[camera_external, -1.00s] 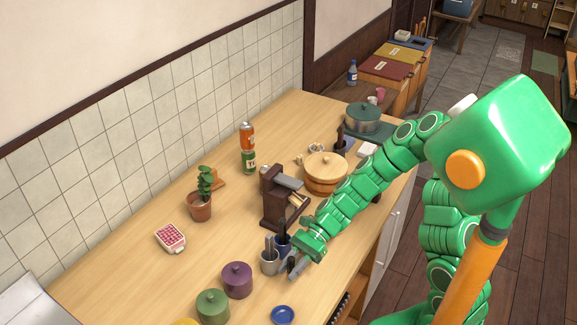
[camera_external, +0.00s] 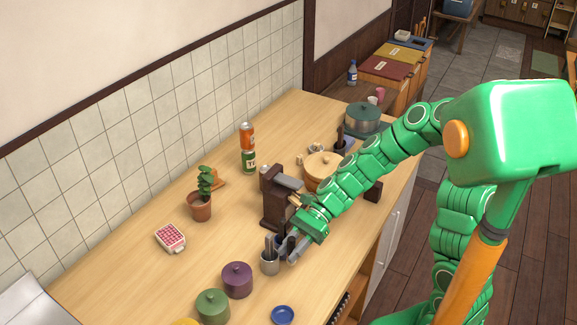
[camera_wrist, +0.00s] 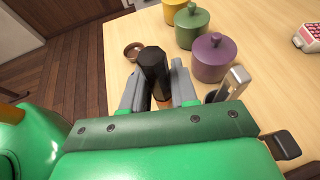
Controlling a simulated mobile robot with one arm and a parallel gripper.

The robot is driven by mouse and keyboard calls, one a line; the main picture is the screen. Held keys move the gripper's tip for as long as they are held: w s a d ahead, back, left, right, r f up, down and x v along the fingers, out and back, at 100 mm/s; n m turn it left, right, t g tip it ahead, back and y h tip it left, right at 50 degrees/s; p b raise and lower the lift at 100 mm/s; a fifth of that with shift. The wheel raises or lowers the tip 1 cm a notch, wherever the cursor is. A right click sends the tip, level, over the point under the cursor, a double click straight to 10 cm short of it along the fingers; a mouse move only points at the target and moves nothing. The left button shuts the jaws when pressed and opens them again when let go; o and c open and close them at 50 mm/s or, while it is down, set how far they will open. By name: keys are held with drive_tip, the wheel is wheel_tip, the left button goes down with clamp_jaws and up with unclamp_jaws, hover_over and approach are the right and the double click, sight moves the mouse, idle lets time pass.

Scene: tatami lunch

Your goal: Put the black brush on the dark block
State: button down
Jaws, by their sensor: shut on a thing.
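My gripper (camera_external: 289,249) is low over the front part of the counter, beside the grey utensil cup. In the wrist view its two fingers (camera_wrist: 158,92) are closed on the black brush (camera_wrist: 154,68), whose dark faceted end sticks up between them. In the external view the brush (camera_external: 291,243) is a small dark shape, mostly hidden by the fingers. The dark block (camera_external: 373,191) sits near the counter's right edge, just beyond my forearm and apart from the gripper.
A grey utensil cup (camera_external: 269,263) stands close to the gripper. A dark brown upright grinder (camera_external: 274,205) and a wooden-lidded tub (camera_external: 320,165) stand behind it.

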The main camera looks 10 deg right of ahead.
drive_tip(key=w+d+r+m+t, duration=0.4)
drive_tip(key=w+d+t, duration=0.1)
drive_tip(key=d, duration=0.7)
drive_tip(key=w+d+r+m+t, duration=0.3)
drive_tip(key=w+d+m+t, duration=0.15)
drive_tip(key=d, duration=0.75)
drive_tip(key=w+d+r+m+t, duration=0.4)
drive_tip(key=w+d+t, duration=0.1)
drive_tip(key=d, duration=0.7)
hover_over(373, 190)
drive_tip(key=d, duration=0.1)
wheel_tip(373, 190, down, 9)
drive_tip(key=shift+w+f+m, duration=0.25)
drive_tip(key=shift+w+f, duration=0.6)
drive_tip(key=shift+w, duration=0.05)
drive_tip(key=shift+f, duration=1.3)
drive_tip(key=shift+f, duration=0.2)
drive_tip(key=c, duration=0.9)
unclamp_jaws()
